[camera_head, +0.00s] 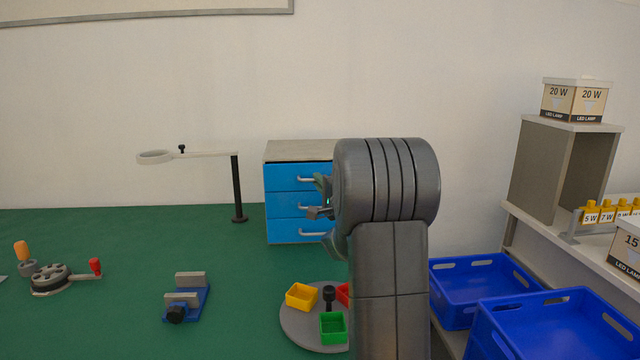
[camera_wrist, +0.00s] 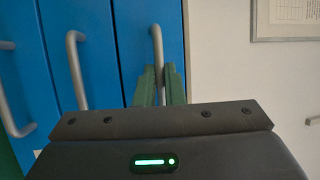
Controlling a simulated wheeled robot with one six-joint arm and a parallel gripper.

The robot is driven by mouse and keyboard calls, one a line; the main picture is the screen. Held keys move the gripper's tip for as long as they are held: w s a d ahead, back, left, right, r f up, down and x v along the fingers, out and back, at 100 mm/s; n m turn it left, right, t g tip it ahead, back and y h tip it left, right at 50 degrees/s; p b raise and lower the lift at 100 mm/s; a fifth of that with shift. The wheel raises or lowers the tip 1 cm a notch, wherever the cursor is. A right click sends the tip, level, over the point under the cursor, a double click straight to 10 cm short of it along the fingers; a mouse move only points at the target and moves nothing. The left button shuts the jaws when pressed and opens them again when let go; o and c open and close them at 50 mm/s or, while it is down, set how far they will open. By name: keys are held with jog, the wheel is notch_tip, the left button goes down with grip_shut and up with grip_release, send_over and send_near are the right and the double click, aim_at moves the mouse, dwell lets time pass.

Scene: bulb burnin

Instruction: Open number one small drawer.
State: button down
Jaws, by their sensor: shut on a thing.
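A small cabinet (camera_head: 292,152) with a grey top and several blue drawers stands at the back of the green bench. The top drawer (camera_head: 285,177) has a grey bar handle, partly hidden behind my gripper (camera_head: 322,198). In the wrist view, turned on its side, the top drawer's handle (camera_wrist: 157,45) is at the right, between the green fingers of my gripper (camera_wrist: 159,84), which are shut on it. The middle drawer (camera_head: 283,204) and bottom drawer (camera_head: 283,231) look closed. I cannot tell whether the top drawer stands out a little. No drawer number is readable.
A magnifier lamp (camera_head: 238,190) stands left of the cabinet. A blue vise (camera_head: 188,298), a hand-crank device (camera_head: 52,279) and a round tray (camera_head: 300,328) with small coloured bins are on the bench. Blue crates (camera_head: 480,285) and a shelf (camera_head: 540,170) are at right.

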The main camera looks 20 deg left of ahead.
jog(key=s+d, duration=0.3)
jog(key=s, duration=0.4)
jog(key=s+d, duration=0.4)
jog(key=s, duration=0.3)
jog(key=shift+s, duration=0.3)
jog(key=c, duration=1.5)
grip_release()
jog(key=v, duration=1.4)
jog(key=shift+w+a, duration=0.15)
jog(key=shift+a, duration=0.05)
jog(key=x, duration=1.3)
jog(key=shift+w+a+r, duration=0.1)
jog(key=shift+w+a, duration=0.1)
jog(key=shift+w, duration=0.2)
jog(key=shift+d+r, duration=0.1)
